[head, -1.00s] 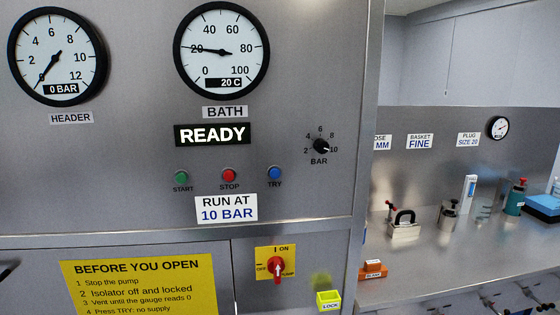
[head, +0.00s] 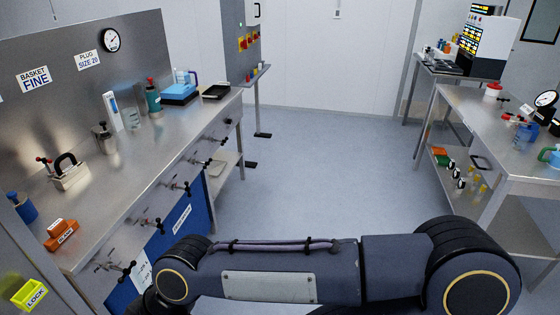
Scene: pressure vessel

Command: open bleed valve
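Several small valves with dark T-shaped handles line the front edge of the left steel bench, one of them a front valve (head: 152,223). I cannot tell which, if any, is the bleed valve. One of my arms, dark grey, crosses the bottom of the head view from the right. Its far end bends down out of the picture near the bench front. Neither gripper shows.
A yellow LOCK box (head: 29,294) is at lower left. Another bench (head: 500,140) stands at right. The floor (head: 330,165) between is clear.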

